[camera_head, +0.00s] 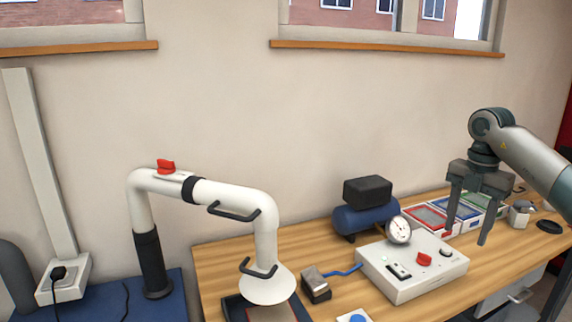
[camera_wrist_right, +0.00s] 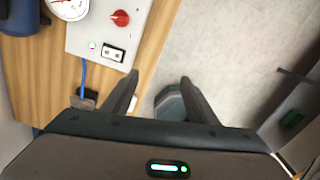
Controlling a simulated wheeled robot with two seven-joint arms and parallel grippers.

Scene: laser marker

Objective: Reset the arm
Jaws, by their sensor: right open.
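My right gripper (camera_head: 468,219) hangs open and empty above the right part of the wooden table, fingers pointing down, in the head view. It stands in front of the coloured trays and near the right end of the control box. My right arm comes in from the right edge of the head view. My left gripper does not show.
A control box (camera_head: 399,277) with a gauge (camera_head: 399,229) and red knob stands on the table (camera_head: 221,259). Behind it are a blue compressor (camera_head: 377,217) and coloured trays (camera_head: 428,211). A white extraction arm (camera_head: 231,198) with handles arches at the left. A wall backs the table.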

